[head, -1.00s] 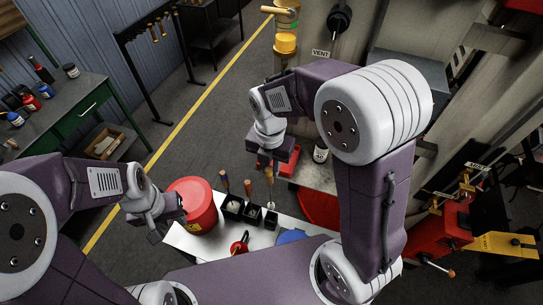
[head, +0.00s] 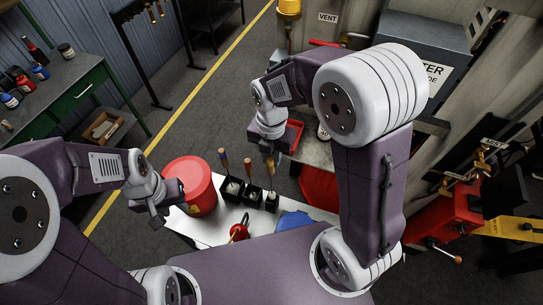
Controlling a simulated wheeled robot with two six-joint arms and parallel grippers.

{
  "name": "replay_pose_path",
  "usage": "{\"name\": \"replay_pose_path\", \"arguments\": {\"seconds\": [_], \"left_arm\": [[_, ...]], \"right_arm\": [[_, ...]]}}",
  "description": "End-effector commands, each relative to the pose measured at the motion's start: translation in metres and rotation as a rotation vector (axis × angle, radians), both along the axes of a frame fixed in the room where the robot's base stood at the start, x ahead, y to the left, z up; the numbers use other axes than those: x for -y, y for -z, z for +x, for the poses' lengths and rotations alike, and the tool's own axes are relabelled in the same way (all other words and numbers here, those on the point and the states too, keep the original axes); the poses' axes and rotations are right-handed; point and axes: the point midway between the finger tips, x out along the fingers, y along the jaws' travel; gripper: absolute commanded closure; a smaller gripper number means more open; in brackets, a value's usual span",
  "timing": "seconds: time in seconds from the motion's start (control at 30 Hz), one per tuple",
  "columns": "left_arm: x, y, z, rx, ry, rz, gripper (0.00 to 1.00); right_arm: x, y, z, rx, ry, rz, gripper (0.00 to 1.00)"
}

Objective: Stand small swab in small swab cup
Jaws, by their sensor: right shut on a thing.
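My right gripper (head: 269,151) is shut on the upper part of a small swab with a wooden handle (head: 270,170). The swab is upright above the rightmost of three small black cups (head: 271,203). Its lower end overlaps that cup's mouth; I cannot tell how deep it is. My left gripper (head: 168,208) appears open and empty, left of the red drum.
The red drum (head: 188,183) stands on the left of the pale bench top (head: 210,232). A small red object (head: 239,232) and a blue item (head: 296,221) lie in front of the cups. A red tray (head: 294,136) is behind the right gripper.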

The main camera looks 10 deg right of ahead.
Motion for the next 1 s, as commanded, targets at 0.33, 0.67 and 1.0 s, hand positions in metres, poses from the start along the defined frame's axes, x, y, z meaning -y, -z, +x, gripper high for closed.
{"name": "replay_pose_path", "arguments": {"seconds": [0.33, 0.67, 1.0], "left_arm": [[0.000, 0.037, 0.000, 0.000, 0.000, 0.000, 0.65], [0.000, 0.064, 0.000, 0.000, 0.000, 0.000, 0.65], [0.000, 0.078, 0.000, 0.000, 0.000, 0.000, 0.65]], "right_arm": [[0.000, 0.040, 0.000, 0.000, 0.000, 0.000, 1.00], [0.000, 0.070, 0.000, -0.001, 0.000, 0.000, 1.00], [0.000, 0.092, 0.000, -0.001, 0.000, 0.000, 1.00]]}}
